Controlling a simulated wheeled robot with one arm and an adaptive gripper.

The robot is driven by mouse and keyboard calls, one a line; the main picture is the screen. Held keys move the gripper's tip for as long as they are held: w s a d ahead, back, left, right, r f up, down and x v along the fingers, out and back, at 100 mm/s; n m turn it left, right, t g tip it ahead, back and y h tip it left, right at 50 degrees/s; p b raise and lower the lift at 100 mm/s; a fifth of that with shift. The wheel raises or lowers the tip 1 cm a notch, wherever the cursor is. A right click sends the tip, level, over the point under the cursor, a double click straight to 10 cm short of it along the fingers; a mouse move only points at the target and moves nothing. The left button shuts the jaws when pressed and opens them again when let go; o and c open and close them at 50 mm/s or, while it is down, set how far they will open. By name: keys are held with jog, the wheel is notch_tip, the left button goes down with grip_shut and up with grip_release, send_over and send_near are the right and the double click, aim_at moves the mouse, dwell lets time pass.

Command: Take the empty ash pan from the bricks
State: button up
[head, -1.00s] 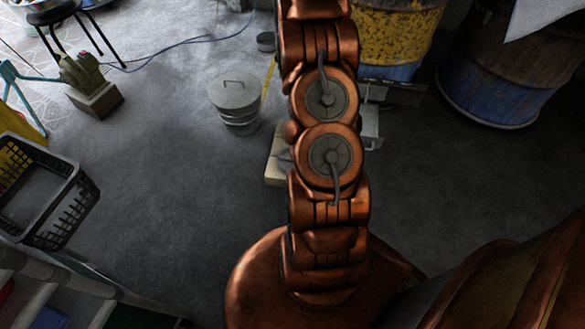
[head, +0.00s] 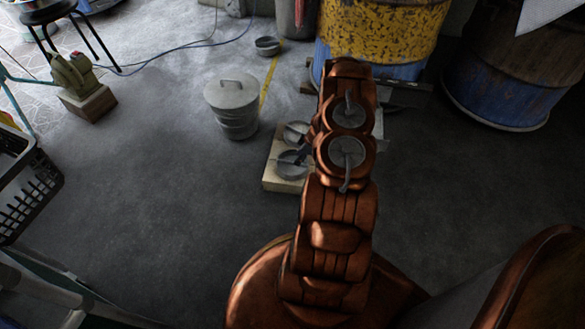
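A pale flat slab (head: 271,181) lies on the floor left of my arm, in the middle of the head view. Two small round grey pans sit on it: a far one (head: 296,130) and a near one (head: 291,171). I cannot tell which is the ash pan, or whether the slab is made of bricks. My gripper (head: 301,155) shows only as a small dark shape at the near pan, partly hidden behind my copper arm. I cannot see its fingers clearly, nor whether they touch the pan.
A lidded grey bucket (head: 232,104) stands left of the slab. A small grey bowl (head: 267,46) is farther back. A yellow-and-blue barrel (head: 385,32) and a blue drum (head: 497,85) stand behind. A black basket (head: 28,195) is at left. The floor at left centre is clear.

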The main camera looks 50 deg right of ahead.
aim_at(286, 169)
jog(key=b+x, duration=0.1)
jog(key=x, duration=0.2)
jog(key=b+x, duration=0.1)
jog(key=x, duration=0.2)
jog(key=shift+w+a+f+b, duration=0.15)
jog(key=shift+w+a+b, duration=0.1)
jog(key=shift+w+b, duration=0.15)
grip_shut()
